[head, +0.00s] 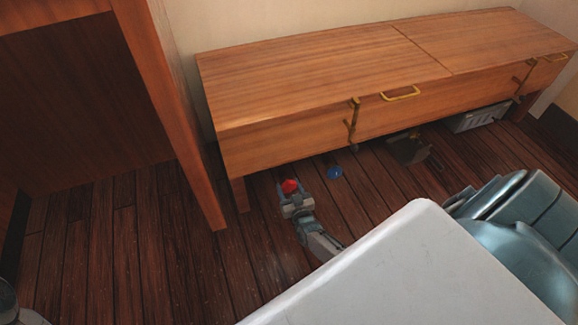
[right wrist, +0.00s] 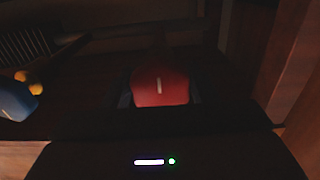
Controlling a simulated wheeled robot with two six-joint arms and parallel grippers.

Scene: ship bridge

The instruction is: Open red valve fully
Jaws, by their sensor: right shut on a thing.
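The red valve (head: 289,186) is low down near the floor, just in front of the wooden bench's left end. It also shows in the middle of the right wrist view (right wrist: 160,86), as a rounded red knob with a pale mark that stands about upright. My right gripper (head: 294,198) is at the valve, with its fingers shut on it from both sides in the right wrist view. Part of the knob is hidden behind the gripper.
A blue knob (head: 335,172) sits to the right of the red valve, also in the right wrist view (right wrist: 16,100). The wooden bench (head: 320,75) overhangs the space behind. A wooden panel edge (head: 175,120) stands at the left. A grey basket (head: 478,118) lies under the bench's right end.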

